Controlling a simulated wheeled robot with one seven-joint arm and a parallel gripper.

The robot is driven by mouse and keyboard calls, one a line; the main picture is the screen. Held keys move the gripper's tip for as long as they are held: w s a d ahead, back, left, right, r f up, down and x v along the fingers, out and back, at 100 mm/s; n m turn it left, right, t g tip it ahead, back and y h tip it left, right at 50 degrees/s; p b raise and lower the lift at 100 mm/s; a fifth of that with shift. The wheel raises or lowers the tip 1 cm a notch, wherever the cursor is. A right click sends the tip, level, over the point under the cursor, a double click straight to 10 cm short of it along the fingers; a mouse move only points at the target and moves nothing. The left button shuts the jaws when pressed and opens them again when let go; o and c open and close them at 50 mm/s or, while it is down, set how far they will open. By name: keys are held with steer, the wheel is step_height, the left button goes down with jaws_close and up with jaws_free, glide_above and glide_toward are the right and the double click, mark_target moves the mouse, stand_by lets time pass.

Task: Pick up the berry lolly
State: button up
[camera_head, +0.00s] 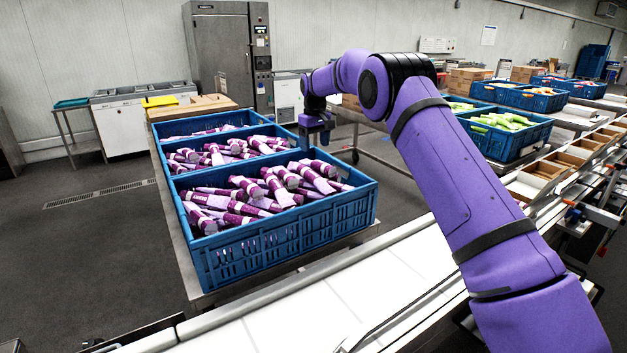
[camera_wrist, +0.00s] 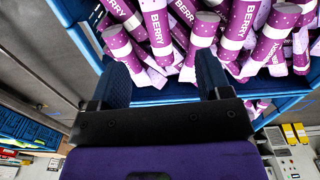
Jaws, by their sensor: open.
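Purple and white lollies fill the blue crates on the metal table at the left in the head view. The berry lollies (camera_head: 283,188) lie in a loose heap in the nearest crate. My gripper (camera_head: 315,140) is above the right side of the crates, pointing down. In the wrist view my gripper (camera_wrist: 163,88) is open, with its two dark fingers apart and no lolly held between them. The fingertips are near the heap; I cannot tell whether they touch it.
The nearest blue crate (camera_head: 290,235) has raised walls, and two similar crates stand behind it. A white conveyor (camera_head: 330,307) runs along the front. More blue crates, one with green packs (camera_head: 505,121), stand at the right. Cardboard boxes (camera_head: 190,107) lie behind the crates.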

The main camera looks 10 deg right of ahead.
steer(key=f, duration=0.1)
glide_above(315, 174)
steer(key=f, duration=0.5)
steer(key=shift+s+a+f, duration=0.25)
steer(key=shift+f, duration=0.1)
steer(key=shift+w+d+f, duration=0.1)
steer(key=shift+d+f, duration=0.05)
steer(key=shift+f, duration=1.2)
steer(key=shift+w+d+f, duration=0.1)
steer(key=shift+d+f, duration=0.05)
steer(key=shift+f, duration=1.15)
steer(key=c, duration=1)
